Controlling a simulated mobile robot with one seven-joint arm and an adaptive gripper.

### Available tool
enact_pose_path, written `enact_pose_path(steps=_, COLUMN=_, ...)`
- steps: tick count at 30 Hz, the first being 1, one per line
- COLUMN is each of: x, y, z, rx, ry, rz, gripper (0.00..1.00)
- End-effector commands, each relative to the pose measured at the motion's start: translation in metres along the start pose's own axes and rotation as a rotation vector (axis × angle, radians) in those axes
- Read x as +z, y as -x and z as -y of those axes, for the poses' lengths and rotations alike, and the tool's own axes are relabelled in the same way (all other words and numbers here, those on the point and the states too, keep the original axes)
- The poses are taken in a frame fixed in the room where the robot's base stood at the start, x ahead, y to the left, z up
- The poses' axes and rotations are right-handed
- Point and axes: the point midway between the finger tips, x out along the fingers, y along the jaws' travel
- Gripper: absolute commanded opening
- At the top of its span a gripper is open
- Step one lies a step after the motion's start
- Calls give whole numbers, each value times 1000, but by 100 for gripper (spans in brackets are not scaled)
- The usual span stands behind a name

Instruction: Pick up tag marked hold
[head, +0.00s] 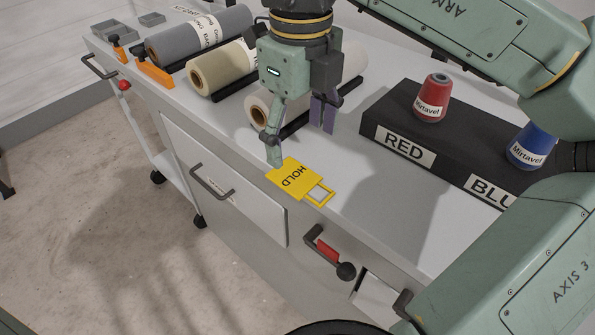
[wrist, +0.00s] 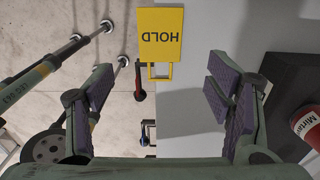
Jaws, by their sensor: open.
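A yellow tag marked HOLD (head: 293,178) lies flat on the light grey counter near its front edge, with an open yellow loop at its right end. My gripper (head: 300,142) is above the counter, its fingers spread, close behind and above the tag. In the wrist view the tag (wrist: 161,36) shows upside down at the top, beyond the fingertips and partly past the counter edge. My gripper (wrist: 158,92) is open and empty there, with purple pads on both sides. I cannot tell how high the fingertips are above the counter.
Rolls of material, including a grey one (head: 205,35) and a cream one (head: 222,68), lie at the back left. A black rack (head: 375,133) labelled RED and BLU holds a red spool (head: 431,98) and a blue spool (head: 532,146) on the right. A drawer handle (head: 211,183) juts from the front.

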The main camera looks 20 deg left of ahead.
Motion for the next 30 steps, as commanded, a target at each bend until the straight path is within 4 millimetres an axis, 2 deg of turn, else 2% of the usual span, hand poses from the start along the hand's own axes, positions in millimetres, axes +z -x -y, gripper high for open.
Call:
enact_pose_path(steps=3, x=0, y=-15, z=0, rx=3, ry=0, rz=0, gripper=73)
enact_pose_path(steps=8, x=0, y=-25, z=0, rx=2, ry=1, rz=0, gripper=73)
enact_pose_path(steps=18, x=-2, y=-70, z=-1, rx=3, ry=2, rz=2, gripper=73)
enact_pose_path(steps=30, x=-2, y=-74, z=-1, rx=1, ry=1, rz=2, gripper=73)
